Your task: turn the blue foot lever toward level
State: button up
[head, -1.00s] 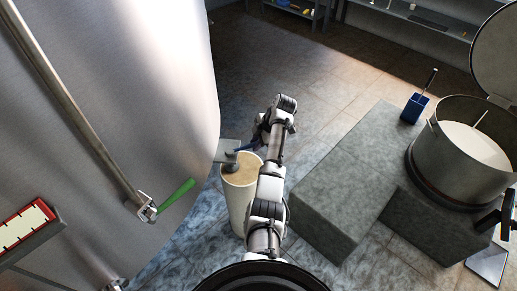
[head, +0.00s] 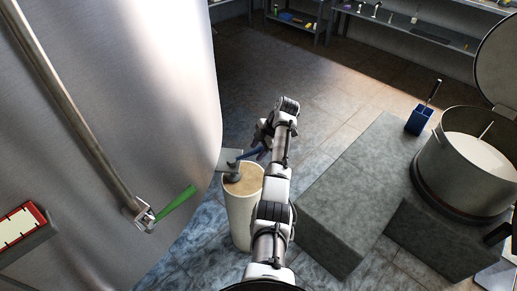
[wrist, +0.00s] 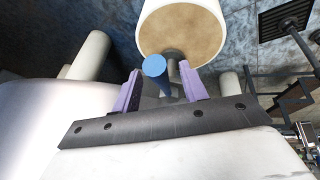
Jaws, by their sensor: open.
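The blue foot lever (head: 251,154) sticks out from a grey fitting (head: 231,172) above a cream-coloured cylinder (head: 240,213), beside the steel tank. It slants, with its blue end higher than the fitting. My gripper (head: 264,136) is at that blue end, partly hidden by my own wrist. In the wrist view, the round blue lever end (wrist: 155,66) lies between the two purple fingers of my gripper (wrist: 160,72). The fingers are apart. Whether either finger touches the lever I cannot tell.
The steel tank (head: 130,90) fills the left, with a green-handled valve (head: 177,203) low on it. A grey block (head: 350,190) stands right of my arm. A lidded pot (head: 465,165) and a blue holder (head: 418,118) are farther right.

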jog(key=p+v, duration=0.1)
jog(key=v, duration=1.2)
jog(key=shift+d+r+p, duration=0.15)
jog(key=shift+r+p, duration=0.2)
jog(key=shift+d, duration=0.1)
